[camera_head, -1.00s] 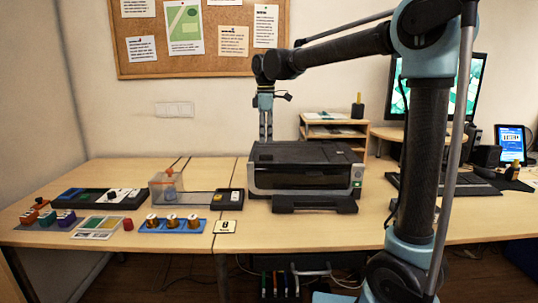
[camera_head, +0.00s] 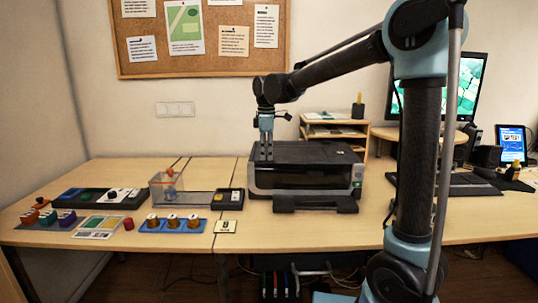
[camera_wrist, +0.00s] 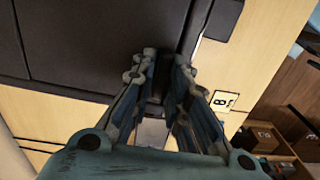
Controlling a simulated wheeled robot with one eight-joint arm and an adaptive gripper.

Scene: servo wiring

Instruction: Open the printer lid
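The printer (camera_head: 310,180) is a dark grey box with a silver-edged front, standing on the wooden desk. Its lid (camera_head: 315,152) lies flat and closed on top. My gripper (camera_head: 266,158) points straight down at the left part of the lid, its fingertips at about the lid's height. In the wrist view my gripper (camera_wrist: 163,62) has its two fingers apart, with a dark strip between them; I cannot tell whether they touch it. The dark printer top (camera_wrist: 90,40) fills the upper left there.
A clear box on a tray (camera_head: 170,190), a blue tray with several knobs (camera_head: 173,224) and a numbered card (camera_head: 225,227) lie left of the printer. A wooden shelf (camera_head: 335,130) stands behind it, and a keyboard (camera_head: 455,185) lies to the right.

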